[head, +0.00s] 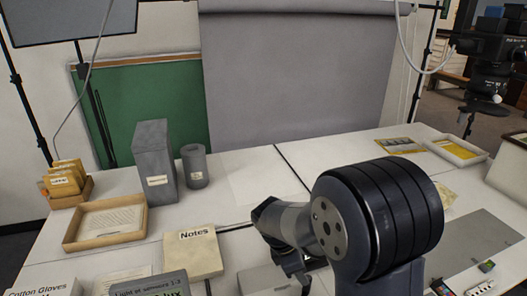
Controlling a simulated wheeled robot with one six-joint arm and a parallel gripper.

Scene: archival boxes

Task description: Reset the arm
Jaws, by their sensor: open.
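My arm stands in the front right of the head view, its large dark joint close to the camera and its forearm bent to the left. My gripper (299,272) shows only in part at the lower middle, below the forearm and partly hidden by my own arm. It is open, and I see nothing held in it. It hangs above a grey box (262,280) near the front edge of the picture; whether it touches the box I cannot tell.
White tables hold a tall grey box (155,165), a grey cylinder (195,167), a wooden tray (72,237), a Notes box (192,257) and envelopes (66,178) at the left. A white tray (460,151) and grey mat (470,240) lie right. The back middle is clear.

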